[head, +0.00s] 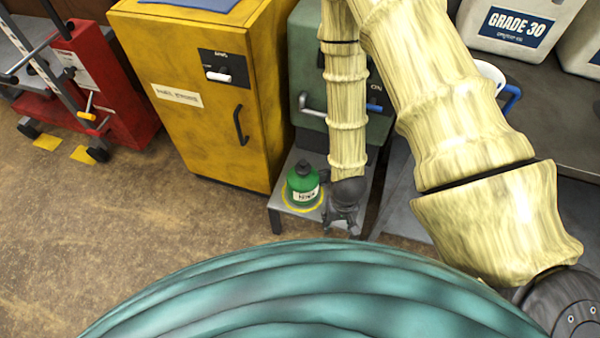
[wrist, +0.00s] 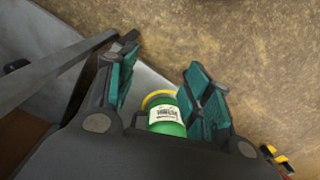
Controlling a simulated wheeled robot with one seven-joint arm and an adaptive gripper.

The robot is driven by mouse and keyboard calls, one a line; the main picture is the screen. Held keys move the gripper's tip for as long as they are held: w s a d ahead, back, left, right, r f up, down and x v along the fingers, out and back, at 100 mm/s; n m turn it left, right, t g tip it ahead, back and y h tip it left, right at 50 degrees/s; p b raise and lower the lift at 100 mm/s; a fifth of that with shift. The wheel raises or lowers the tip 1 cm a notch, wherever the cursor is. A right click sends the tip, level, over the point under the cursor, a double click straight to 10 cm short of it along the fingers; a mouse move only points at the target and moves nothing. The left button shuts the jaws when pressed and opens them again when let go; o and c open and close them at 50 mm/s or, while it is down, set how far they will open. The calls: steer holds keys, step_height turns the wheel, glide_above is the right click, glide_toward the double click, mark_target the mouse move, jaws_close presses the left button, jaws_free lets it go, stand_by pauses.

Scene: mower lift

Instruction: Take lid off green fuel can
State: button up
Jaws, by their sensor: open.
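The green fuel can (head: 304,190) stands upright on a small grey stand (head: 333,212), inside a yellow ring marking. Its dark lid (head: 303,167) is on top in the head view. My gripper (head: 343,222) points down just right of the can, over the stand. In the wrist view my gripper (wrist: 163,62) is open, with teal pads on both fingers. The can (wrist: 166,118) shows between and beyond the fingers, with its white label visible. Its lid is hidden there behind the gripper body. I cannot tell whether any finger touches the can.
A yellow cabinet (head: 205,120) stands behind and left of the stand. A green cabinet (head: 310,110) is right behind it. A red machine (head: 105,85) is at the far left. White canisters (head: 520,28) sit on a bench at upper right. Floor left of the stand is clear.

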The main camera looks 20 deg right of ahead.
steer(key=w+a+m+b, duration=0.1)
steer(key=w+m+b, duration=0.2)
steer(key=w+b, duration=0.9)
step_height(320, 180, up, 7)
steer(key=m+b, duration=0.3)
steer(key=b, duration=0.2)
glide_above(303, 162)
steer(key=shift+s+f, duration=0.1)
steer(key=shift+s, duration=0.1)
steer(key=shift+w+a+r, duration=0.1)
steer(key=shift+w+r, duration=0.15)
steer(key=shift+r, duration=0.1)
step_height(303, 162, down, 10)
steer(key=b, duration=0.3)
steer(key=shift+f+b, duration=0.25)
steer(key=shift+b, duration=0.05)
steer(key=c, duration=1)
